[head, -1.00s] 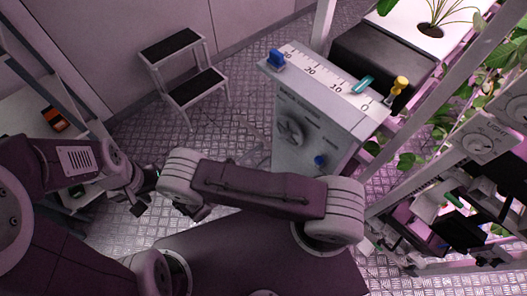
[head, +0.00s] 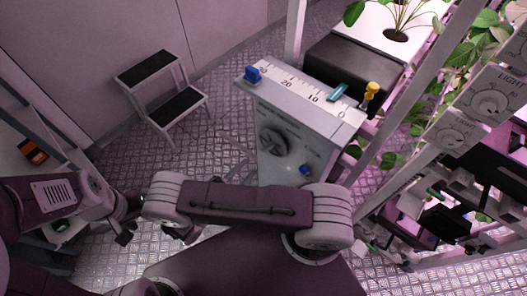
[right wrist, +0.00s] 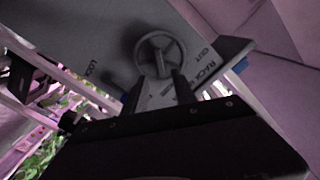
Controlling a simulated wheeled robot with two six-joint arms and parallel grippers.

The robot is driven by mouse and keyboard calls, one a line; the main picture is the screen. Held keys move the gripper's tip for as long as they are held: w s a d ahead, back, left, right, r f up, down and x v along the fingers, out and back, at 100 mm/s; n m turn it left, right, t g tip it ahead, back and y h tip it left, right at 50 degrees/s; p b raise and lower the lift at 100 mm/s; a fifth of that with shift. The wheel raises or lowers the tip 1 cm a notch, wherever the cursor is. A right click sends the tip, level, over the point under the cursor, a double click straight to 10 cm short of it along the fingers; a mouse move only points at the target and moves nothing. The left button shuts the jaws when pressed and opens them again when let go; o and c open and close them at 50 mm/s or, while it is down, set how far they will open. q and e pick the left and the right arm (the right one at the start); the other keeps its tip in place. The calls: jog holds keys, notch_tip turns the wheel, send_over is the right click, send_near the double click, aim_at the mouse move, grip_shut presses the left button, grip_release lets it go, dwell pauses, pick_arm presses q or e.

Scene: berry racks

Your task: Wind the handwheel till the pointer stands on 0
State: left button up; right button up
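The handwheel (head: 272,140) is on the front face of a grey box (head: 290,110). The scale (head: 300,92) along its top reads 30, 20, 10, 0 from left to right. A teal pointer-like piece (head: 338,92) lies across the scale's far edge, between 10 and 0. In the right wrist view, the handwheel (right wrist: 160,52) shows just beyond my right gripper (right wrist: 157,90), whose fingers are apart with nothing visibly held; contact cannot be told. My right gripper is hidden behind my arm in the head view. My left gripper (head: 130,216) looks open and empty at the left, away from the box.
A small blue knob (head: 305,169) is low on the front face. A step stool (head: 165,90) stands left. A plant rack (head: 445,130) is at right.

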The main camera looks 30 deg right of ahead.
aim_at(266, 151)
jog(key=p+x, duration=0.1)
jog(key=x, duration=0.8)
jog(key=shift+d, duration=0.1)
grip_shut()
